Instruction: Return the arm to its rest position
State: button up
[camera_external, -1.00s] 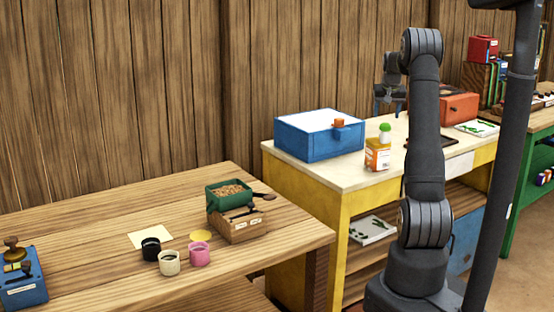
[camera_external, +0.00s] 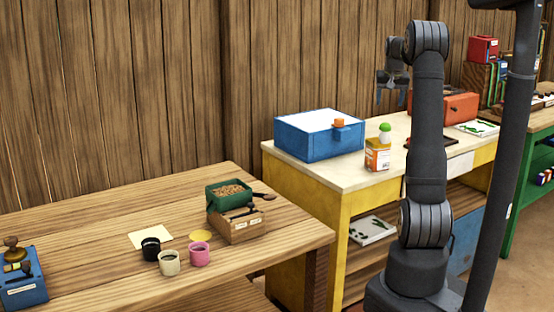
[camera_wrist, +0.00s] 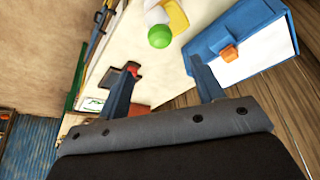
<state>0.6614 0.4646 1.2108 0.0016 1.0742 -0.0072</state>
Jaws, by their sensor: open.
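My gripper (camera_external: 392,97) hangs above the yellow-sided table (camera_external: 300,177), in front of the wooden wall. Its jaws point down and are open with nothing between them. In the wrist view my gripper (camera_wrist: 165,85) shows two blue-grey fingers spread apart, also empty. My arm stands upright at the right of the external view and hides part of the table behind it.
A blue box (camera_external: 305,140) with an orange knob and a green-capped bottle (camera_external: 377,155) stand on the table below. An orange box (camera_external: 452,106) sits behind my arm. The wooden table (camera_external: 95,240) at left holds cups and a green tray (camera_external: 222,193).

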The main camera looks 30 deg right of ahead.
jog(key=x, duration=1)
jog(key=shift+f, duration=0.25)
notch_tip(320, 180, up, 5)
jog(key=shift+f, duration=0.2)
jog(key=s+d+r, duration=0.5)
jog(key=s+r, duration=0.2)
jog(key=s, duration=0.4)
jog(key=n+y, duration=0.1)
jog(key=n, duration=0.3)
send_near(386, 123)
jog(key=w+a, duration=0.4)
jog(key=a, duration=0.1)
jog(key=w+a+f+n+y, duration=0.1)
jog(key=w+a+f+n, duration=0.1)
jog(key=w+a, duration=0.4)
jog(key=w+a+f+n+y, duration=0.1)
jog(key=w+a+f+n, duration=0.15)
jog(key=a, duration=0.55)
jog(key=w+a+f+n, duration=0.2)
jog(key=a, duration=0.9)
jog(key=w+a+f+n+y, duration=0.1)
jog(key=w+a+f+n, duration=0.1)
jog(key=a, duration=0.9)
jog(key=w+a+f+n+y, duration=0.1)
jog(key=w+a+f+n, duration=0.1)
jog(key=a, duration=0.9)
jog(key=shift+w+a, duration=0.25)
jog(key=shift+w, duration=0.45)
jog(key=shift+o, duration=0.5)
jog(key=shift+f, duration=0.15)
